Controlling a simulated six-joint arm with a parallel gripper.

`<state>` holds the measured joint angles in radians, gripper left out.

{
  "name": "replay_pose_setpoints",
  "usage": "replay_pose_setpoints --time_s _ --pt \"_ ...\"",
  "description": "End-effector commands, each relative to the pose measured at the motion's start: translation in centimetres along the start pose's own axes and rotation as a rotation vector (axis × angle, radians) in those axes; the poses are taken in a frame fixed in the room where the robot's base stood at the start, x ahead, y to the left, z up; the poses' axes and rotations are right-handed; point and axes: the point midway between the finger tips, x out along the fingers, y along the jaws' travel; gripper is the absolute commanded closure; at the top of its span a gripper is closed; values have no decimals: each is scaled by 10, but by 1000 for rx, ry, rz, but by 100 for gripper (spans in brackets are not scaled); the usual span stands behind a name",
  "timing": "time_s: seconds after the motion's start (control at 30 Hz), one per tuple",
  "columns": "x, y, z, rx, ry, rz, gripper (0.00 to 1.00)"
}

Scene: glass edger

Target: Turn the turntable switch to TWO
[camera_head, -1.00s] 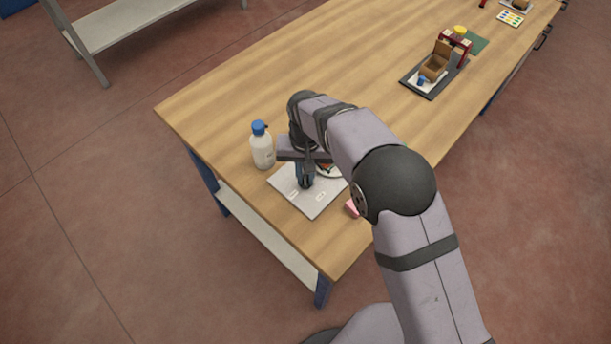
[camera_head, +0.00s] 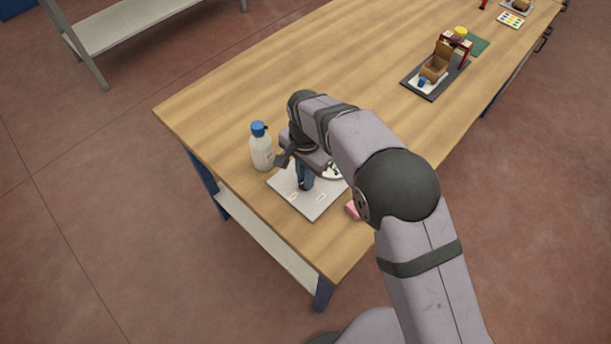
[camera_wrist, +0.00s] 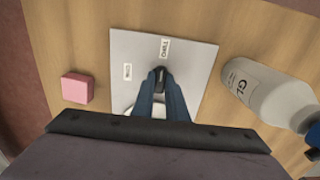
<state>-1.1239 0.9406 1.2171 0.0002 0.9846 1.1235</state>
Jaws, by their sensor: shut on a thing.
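The turntable switch's dark knob (camera_wrist: 160,73) sits on a light grey plate (camera_wrist: 200,68) in the wrist view. My gripper (camera_wrist: 160,82) points down at the plate, with its two blue-grey fingers shut on the knob and hiding most of it. Two small white labels lie near the knob: one (camera_wrist: 165,48) beyond the fingertips and one (camera_wrist: 127,71) to the left. Their lettering is too small to read surely. In the head view my gripper (camera_head: 304,186) stands over the plate (camera_head: 318,207).
A white bottle with a blue cap (camera_head: 261,147) stands close to my gripper, left of the plate in the head view. A pink block (camera_head: 352,210) lies beside the plate's other side. A dark tray with a brown box (camera_head: 434,69) is farther along the wooden table (camera_head: 250,95).

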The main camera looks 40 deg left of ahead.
Motion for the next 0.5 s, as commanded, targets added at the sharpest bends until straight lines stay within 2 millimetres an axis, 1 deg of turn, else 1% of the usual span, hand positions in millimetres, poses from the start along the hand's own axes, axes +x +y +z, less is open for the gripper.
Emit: replay_pose_setpoints --time_s 0.47,0.5 --pt "-1 -1 -1 19 1 -3 100" --pt "-1 -1 -1 19 1 -3 83"
